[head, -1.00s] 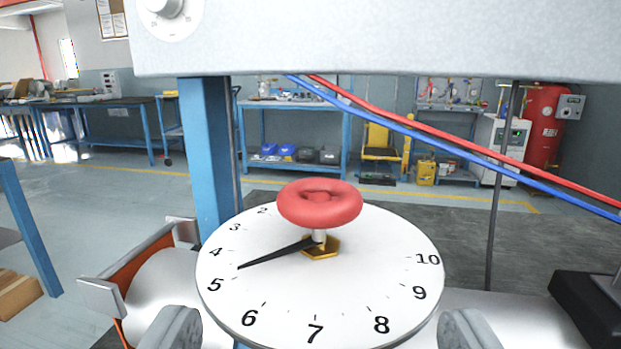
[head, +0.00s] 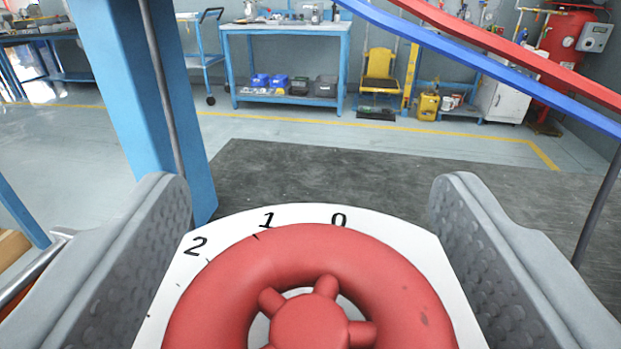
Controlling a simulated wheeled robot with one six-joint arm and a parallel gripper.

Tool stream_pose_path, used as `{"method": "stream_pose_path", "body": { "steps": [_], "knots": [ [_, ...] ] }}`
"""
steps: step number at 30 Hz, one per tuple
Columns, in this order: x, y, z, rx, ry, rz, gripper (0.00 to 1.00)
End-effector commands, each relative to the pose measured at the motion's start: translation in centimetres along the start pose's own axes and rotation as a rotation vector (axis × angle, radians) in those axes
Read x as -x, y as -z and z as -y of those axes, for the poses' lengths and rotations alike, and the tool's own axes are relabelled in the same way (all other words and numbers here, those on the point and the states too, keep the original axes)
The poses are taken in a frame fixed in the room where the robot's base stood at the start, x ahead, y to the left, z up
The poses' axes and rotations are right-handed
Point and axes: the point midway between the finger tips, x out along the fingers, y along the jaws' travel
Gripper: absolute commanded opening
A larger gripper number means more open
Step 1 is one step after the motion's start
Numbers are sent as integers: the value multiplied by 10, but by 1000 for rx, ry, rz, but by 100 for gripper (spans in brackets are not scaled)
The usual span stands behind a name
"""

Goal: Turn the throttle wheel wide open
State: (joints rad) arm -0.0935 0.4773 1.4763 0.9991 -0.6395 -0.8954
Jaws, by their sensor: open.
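The red throttle wheel (head: 310,252) is close in front of me at the bottom centre, with its hub and several spokes showing. It sits over a white numbered dial (head: 385,228); the marks 2, 1 and 0 show along its far edge. The pointer and the rest of the dial are hidden under the wheel or out of frame. My gripper (head: 312,225) is open, with one grey finger on the left of the wheel and one on the right. I see a gap between each finger and the wheel's rim.
A blue post (head: 140,90) stands just behind the left finger. A red hose (head: 520,55) and a blue hose (head: 490,68) cross the upper right, and a dark rod (head: 597,200) stands at the right edge. Floor beyond the dial is clear up to a blue workbench (head: 285,28).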

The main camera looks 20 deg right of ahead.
Motion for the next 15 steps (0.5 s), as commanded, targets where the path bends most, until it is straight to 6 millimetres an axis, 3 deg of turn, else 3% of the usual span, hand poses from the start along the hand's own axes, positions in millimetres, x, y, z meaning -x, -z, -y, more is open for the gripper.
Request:
{"method": "stream_pose_path", "body": {
  "steps": [8, 12, 15],
  "knots": [
    [-1, 0, 0, 0, 0, 0, 70],
    [-1, 0, 0, 0, 0, 0, 42],
    [0, 0, 0, 0, 0, 0, 27]
  ]
}}
